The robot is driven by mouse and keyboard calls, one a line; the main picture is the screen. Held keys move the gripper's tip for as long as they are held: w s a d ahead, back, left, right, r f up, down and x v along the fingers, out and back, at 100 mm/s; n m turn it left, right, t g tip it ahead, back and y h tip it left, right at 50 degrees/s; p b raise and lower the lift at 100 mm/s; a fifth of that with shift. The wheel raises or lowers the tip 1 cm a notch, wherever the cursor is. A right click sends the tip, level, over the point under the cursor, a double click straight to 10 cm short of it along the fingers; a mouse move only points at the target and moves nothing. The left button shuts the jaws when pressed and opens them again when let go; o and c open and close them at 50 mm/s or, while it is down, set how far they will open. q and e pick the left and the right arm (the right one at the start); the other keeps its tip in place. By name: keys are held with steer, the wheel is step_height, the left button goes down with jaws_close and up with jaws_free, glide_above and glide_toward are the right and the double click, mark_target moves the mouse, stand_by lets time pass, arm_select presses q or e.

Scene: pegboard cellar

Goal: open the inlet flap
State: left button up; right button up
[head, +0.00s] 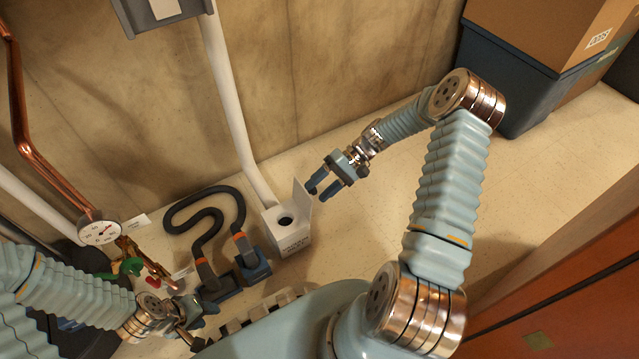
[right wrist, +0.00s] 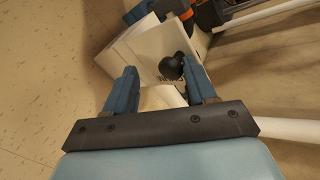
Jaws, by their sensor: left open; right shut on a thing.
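The white inlet box (head: 290,243) stands on the floor against the wall, with a dark round opening in its top. Its pale flap (head: 301,200) stands raised on the box's right side; a pale panel also shows in the right wrist view (right wrist: 130,58). My right gripper (head: 320,189) is at the flap's right side, shut on the flap. Its two fingers (right wrist: 161,92) show spaced apart in the right wrist view; exactly which part they grip is hard to see. My left gripper (head: 200,324) is open at the lower left, away from the box.
A white pipe (head: 232,110) runs down the wall to the box. A dark hose (head: 207,190) with orange-and-grey nozzles lies left of it. A pressure gauge (head: 100,231) on copper piping is at far left. Blue and brown boxes (head: 510,85) stand upper right. Floor right of the box is clear.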

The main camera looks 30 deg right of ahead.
steer(key=o, duration=0.3)
steer(key=shift+f, duration=0.4)
steer(key=shift+w+r, duration=0.1)
steer(key=shift+r, duration=0.1)
steer(key=p+v, duration=0.2)
steer(key=v, duration=1.1)
steer(key=shift+d+r, duration=0.3)
